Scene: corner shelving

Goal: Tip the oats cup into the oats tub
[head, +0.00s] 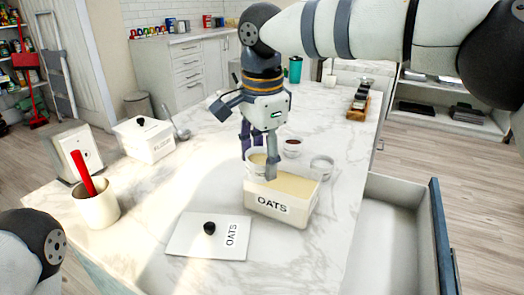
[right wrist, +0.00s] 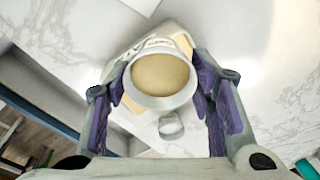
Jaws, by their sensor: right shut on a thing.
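The oats tub (head: 304,204) is an open, cream-white box labelled OATS, holding pale tan oats, on the marble counter. Its lid (head: 185,238), with a black knob, lies flat in front of it to the left. My right gripper (head: 258,156) is shut on the oats cup (head: 254,171), a small white cup at the tub's back left corner. The cup looks about upright; its height over the tub is unclear. In the right wrist view the cup (right wrist: 160,76) sits between the fingers with tan oats inside, partly hiding the tub. My left gripper is out of view.
A small bowl with dark red contents (head: 292,148) and a clear glass bowl (head: 321,166) stand behind the tub. A flour tub (head: 148,146) and a crock with a red utensil (head: 97,208) are left. An open drawer (head: 385,235) juts out at right.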

